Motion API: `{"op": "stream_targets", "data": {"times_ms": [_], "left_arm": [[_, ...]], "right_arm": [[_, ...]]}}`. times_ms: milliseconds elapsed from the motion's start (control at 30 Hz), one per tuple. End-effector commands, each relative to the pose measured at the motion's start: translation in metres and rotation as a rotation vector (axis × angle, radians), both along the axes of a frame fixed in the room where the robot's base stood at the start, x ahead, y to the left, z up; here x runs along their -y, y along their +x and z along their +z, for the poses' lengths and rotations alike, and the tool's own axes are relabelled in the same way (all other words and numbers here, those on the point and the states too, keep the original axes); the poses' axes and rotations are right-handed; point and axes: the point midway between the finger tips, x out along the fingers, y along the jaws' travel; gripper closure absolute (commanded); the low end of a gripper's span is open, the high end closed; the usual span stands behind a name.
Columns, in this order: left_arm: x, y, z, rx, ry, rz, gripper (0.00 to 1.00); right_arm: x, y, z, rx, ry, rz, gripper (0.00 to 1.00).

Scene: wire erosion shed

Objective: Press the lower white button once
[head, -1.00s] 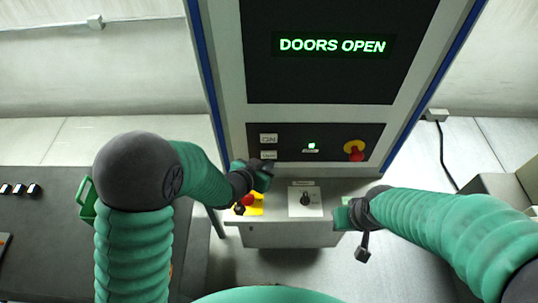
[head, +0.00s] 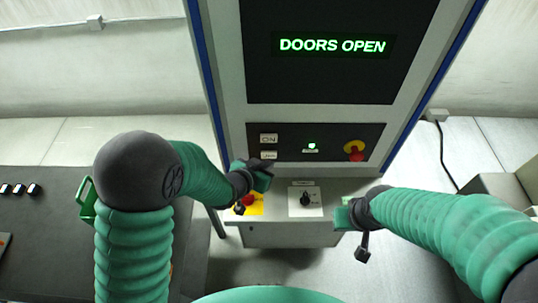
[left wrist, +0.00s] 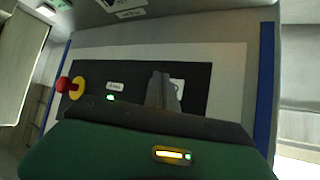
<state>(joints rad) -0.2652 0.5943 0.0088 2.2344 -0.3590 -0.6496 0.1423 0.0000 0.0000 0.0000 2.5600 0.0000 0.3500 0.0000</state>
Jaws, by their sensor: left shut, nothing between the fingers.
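The lower white button (head: 268,155) sits on the dark control strip, under the upper white button (head: 268,139) marked ON. My left gripper (head: 266,164) is shut and empty. Its tip is just below the lower button and overlaps its bottom edge in the head view; I cannot tell whether it touches. In the left wrist view, the shut dark fingers (left wrist: 162,92) point at the panel and partly cover a white button (left wrist: 178,85); which one is unclear. My right gripper (head: 343,215) hangs to the right of the lower console, away from the buttons; its jaws are unclear.
The screen (head: 332,46) reads DOORS OPEN. A small green-lit button (head: 311,147) and a red mushroom knob (head: 354,150) are right on the strip. Below, a ledge carries a yellow box with a red knob (head: 249,201) and a black rotary switch (head: 305,199).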

Motion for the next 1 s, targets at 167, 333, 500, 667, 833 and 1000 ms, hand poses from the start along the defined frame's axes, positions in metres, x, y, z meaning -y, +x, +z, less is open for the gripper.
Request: {"op": "stream_targets", "data": {"times_ms": [167, 333, 500, 667, 833, 1000], "left_arm": [[-0.001, 0.006, 0.001, 0.0, 0.0, 0.0, 1.0], [0.0, 0.007, 0.001, 0.0, 0.0, 0.0, 1.0], [-0.001, 0.007, 0.002, 0.0, 0.0, 0.0, 1.0], [-0.001, 0.008, 0.002, 0.0, 0.0, 0.0, 1.0], [-0.001, 0.01, 0.001, 0.0, 0.0, 0.0, 1.0], [0.0, 0.012, 0.001, 0.0, 0.0, 0.0, 1.0]], "right_arm": [[0.0, 0.0, 0.001, 0.0, 0.0, 0.0, 1.0], [0.0, 0.0, 0.001, 0.0, 0.0, 0.0, 1.0], [0.0, 0.0, 0.001, 0.0, 0.0, 0.0, 1.0], [0.0, 0.0, 0.001, 0.0, 0.0, 0.0, 1.0], [0.0, 0.0, 0.001, 0.0, 0.0, 0.0, 1.0], [0.0, 0.0, 0.001, 0.0, 0.0, 0.0, 1.0]]}}
